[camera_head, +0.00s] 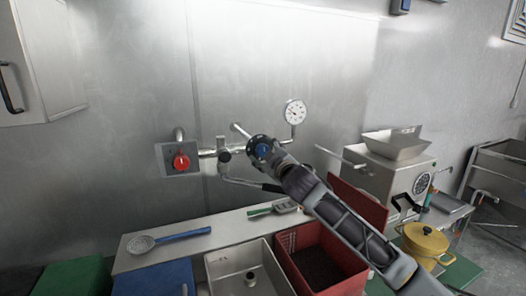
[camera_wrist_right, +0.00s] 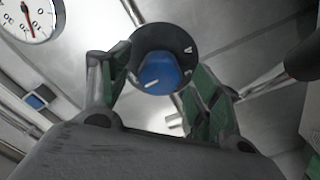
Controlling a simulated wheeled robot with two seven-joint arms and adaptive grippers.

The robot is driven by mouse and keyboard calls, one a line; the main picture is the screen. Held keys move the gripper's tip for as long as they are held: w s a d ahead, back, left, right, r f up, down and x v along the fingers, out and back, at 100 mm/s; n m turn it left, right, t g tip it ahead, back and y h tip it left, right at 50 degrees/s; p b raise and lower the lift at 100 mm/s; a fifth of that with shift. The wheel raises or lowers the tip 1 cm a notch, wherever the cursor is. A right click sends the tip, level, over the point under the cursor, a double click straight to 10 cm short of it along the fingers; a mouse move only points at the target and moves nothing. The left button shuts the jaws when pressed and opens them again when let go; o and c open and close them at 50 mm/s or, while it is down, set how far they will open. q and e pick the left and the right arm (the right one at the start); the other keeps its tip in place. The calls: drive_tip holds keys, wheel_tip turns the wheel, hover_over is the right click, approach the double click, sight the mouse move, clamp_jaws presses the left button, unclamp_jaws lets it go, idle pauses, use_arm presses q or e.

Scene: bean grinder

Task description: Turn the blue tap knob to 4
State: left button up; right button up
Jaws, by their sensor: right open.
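The blue tap knob (camera_head: 263,150) is on the wall pipework, partly hidden by my right gripper (camera_head: 276,160). In the right wrist view, the blue knob (camera_wrist_right: 160,72) sits in front of a round black dial (camera_wrist_right: 178,40) with a white character, seemingly a 4, at its right. A short white mark shows on the knob's lower face, away from that character. My right gripper (camera_wrist_right: 162,78) is open, with its green-padded fingers on either side of the knob. I cannot tell whether they touch it. My left gripper is not in view.
A red knob (camera_head: 181,162) on a wall plate is left of the blue one. A round gauge (camera_head: 295,112) stands above right. A machine (camera_head: 390,172) stands right.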

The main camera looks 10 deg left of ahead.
drive_tip(key=shift+x, duration=1)
drive_tip(key=shift+c, duration=0.4)
drive_tip(key=c, duration=1)
